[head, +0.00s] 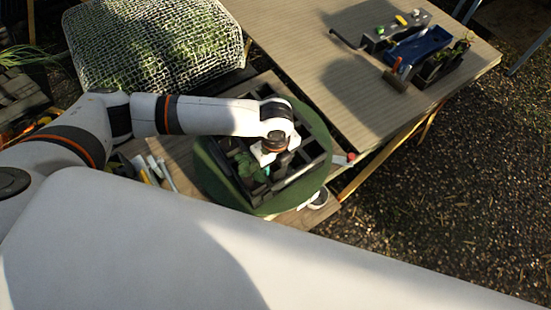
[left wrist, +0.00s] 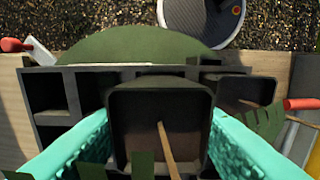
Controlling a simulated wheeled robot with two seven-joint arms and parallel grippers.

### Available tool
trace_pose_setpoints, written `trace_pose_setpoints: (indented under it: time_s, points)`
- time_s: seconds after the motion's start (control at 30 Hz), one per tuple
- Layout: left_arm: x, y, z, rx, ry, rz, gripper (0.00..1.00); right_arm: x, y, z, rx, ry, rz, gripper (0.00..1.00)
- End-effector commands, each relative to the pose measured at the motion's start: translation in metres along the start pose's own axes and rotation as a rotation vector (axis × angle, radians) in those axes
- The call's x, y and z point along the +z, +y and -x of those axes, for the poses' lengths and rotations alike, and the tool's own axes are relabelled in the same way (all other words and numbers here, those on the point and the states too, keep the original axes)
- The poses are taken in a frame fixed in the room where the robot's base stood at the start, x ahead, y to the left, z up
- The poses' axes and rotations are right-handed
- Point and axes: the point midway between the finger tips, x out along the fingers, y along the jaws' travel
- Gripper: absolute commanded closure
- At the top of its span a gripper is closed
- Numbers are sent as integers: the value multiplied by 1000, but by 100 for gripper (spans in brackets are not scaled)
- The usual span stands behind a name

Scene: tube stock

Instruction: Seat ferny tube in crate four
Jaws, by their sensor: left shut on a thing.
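My left gripper (head: 267,170) hangs over the dark crate (head: 312,148) in the head view. In the left wrist view its teal fingers (left wrist: 160,118) are shut on both sides of a dark square tube (left wrist: 160,91). The tube holds brown soil and a thin stem, with green fern-like leaves (left wrist: 143,165) near the camera. The tube's rim covers part of the divided crate (left wrist: 48,118), whose open cells show to its left. I cannot tell whether its base is inside a cell. Green leaves (head: 243,165) also show beside the gripper in the head view. My right gripper is not in view.
The crate lies on a round green surface (head: 211,178). A red-ended tool (head: 346,158) and a small round pot (head: 318,198) are close to its edge. A wooden table (head: 330,85) carries a blue tray (head: 418,47). A woven bulky sack (head: 150,45) stands behind.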

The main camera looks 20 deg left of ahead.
Motion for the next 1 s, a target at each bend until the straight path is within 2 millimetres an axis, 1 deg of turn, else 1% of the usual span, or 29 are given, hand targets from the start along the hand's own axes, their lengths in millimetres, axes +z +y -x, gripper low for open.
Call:
trace_pose_setpoints:
  time_s: [0.63, 1.0]
  points:
    - [0, 0, -27, -1, -1, -1, 82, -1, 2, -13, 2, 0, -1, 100]
    - [0, 0, -30, 0, 0, -1, 82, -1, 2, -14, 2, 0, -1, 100]
